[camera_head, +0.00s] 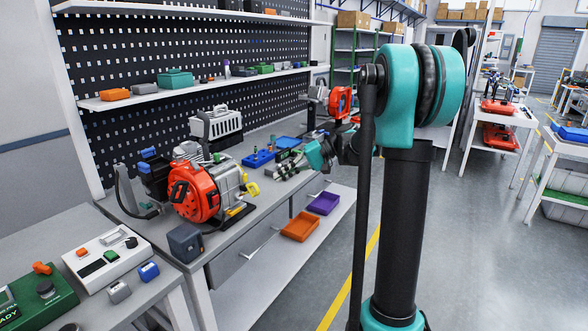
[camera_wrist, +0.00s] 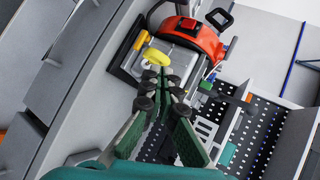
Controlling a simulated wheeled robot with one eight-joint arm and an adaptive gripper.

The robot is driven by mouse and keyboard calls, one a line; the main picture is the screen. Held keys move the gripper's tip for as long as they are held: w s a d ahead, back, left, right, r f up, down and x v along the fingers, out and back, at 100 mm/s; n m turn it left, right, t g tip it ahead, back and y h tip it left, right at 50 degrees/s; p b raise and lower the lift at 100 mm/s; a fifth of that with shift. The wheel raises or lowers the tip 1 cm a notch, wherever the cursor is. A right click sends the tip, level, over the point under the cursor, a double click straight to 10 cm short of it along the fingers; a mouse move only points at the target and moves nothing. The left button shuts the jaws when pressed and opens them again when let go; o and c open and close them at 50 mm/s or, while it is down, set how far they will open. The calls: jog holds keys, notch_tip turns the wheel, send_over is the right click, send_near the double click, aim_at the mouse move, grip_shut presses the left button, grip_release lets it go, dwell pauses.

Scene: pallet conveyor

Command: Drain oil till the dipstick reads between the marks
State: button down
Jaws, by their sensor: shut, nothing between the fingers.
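A small engine with a red-orange starter cover (camera_head: 193,192) and grey metal body sits on the workbench; it also shows at the top of the wrist view (camera_wrist: 188,38). A yellow knob or handle (camera_head: 252,189) sticks out on its right side, and a yellow part shows in the wrist view (camera_wrist: 155,57). I cannot tell whether either is the dipstick. My gripper (camera_head: 276,174) is to the right of the engine, above the bench. In the wrist view its green fingers (camera_wrist: 160,76) are shut and empty, their tips close to the yellow part. No oil level is readable.
A dark box (camera_head: 185,242) stands at the bench's front edge. Blue trays (camera_head: 258,158) lie behind my gripper. Orange (camera_head: 300,226) and purple (camera_head: 323,203) bins sit on the lower shelf. A control panel (camera_head: 107,256) is at the left.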

jog(key=x, duration=0.5)
jog(key=shift+a+f, duration=0.25)
jog(key=shift+a, duration=0.05)
jog(key=w+a+f, duration=0.3)
jog(key=a, duration=0.1)
jog(key=shift+w+f, duration=0.2)
jog(key=shift+f, duration=0.2)
jog(key=shift+a, duration=0.2)
